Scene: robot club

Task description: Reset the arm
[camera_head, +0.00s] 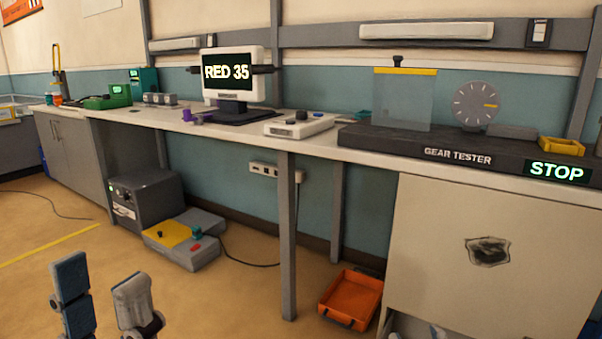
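My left gripper (104,285) is at the bottom left, fingers up and apart, with nothing between them. At the bottom right, below the bench cabinet, only the tips of what looks like my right gripper (418,332) show; its opening is unclear. A thin upright yellow and dark thing (57,65), perhaps a small arm, stands at the bench's far left end. A white console (299,125) with a dark knob sits on the bench.
The monitor (231,75) reads "RED 35". The gear tester (455,150) shows "STOP". A dark box (145,200) stands under the bench, and an orange tray (351,298) lies near a bench leg (288,235). Cables cross the floor; open floor lies at left.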

